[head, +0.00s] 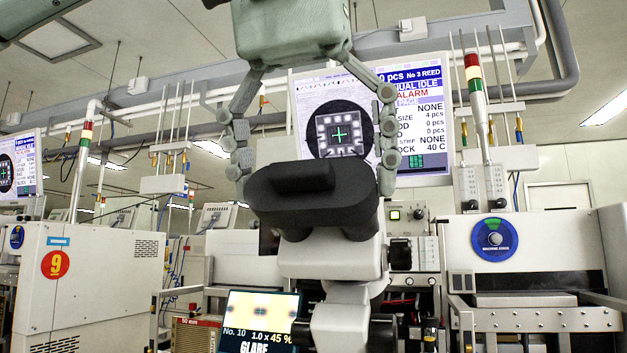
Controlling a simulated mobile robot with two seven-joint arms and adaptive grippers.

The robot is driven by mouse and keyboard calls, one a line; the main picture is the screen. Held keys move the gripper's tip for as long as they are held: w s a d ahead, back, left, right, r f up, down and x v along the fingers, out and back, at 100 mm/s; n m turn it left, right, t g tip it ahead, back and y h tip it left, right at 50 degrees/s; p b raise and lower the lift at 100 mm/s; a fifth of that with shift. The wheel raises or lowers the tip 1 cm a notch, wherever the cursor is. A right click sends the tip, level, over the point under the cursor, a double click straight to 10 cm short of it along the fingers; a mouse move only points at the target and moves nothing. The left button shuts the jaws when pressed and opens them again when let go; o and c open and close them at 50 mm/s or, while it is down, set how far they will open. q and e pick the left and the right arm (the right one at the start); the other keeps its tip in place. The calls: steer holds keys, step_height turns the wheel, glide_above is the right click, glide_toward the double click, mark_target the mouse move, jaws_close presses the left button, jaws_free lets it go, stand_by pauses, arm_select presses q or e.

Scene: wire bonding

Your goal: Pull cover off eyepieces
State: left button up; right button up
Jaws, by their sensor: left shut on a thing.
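The black cover (312,203) is at the centre of the head view, over the eyepieces of a white microscope (330,262). It has a raised block on top, and its lower edge sits against the microscope head with no clear gap. The eyepieces themselves are hidden under it. My left gripper (313,172) comes down from the top centre. Its two jointed grey fingers are spread wide around the cover, one at each side, and are shut on it. My right gripper is not in view.
A monitor (425,120) stands behind the gripper. A small screen (258,322) is low in front, left of the microscope column. White machines stand left (92,285) and right (540,255), with signal towers (477,95) and pipes behind. Open air lies either side of the cover.

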mark_target(297, 163)
arm_select(q)
steer(key=shift+s+a+r, duration=0.15)
steer(key=shift+s+r, duration=0.05)
steer(key=shift+s, duration=0.2)
steer(key=shift+s+a+r, duration=0.1)
steer(key=shift+s+r, duration=0.05)
steer(key=shift+s, duration=0.25)
steer(key=shift+s+a+r+p, duration=0.2)
steer(key=shift+s+r+p, duration=0.05)
steer(key=shift+s, duration=0.3)
steer(key=shift+s+a+r+p, duration=0.15)
steer(key=shift+s+r+p, duration=0.1)
steer(key=shift+s, duration=0.3)
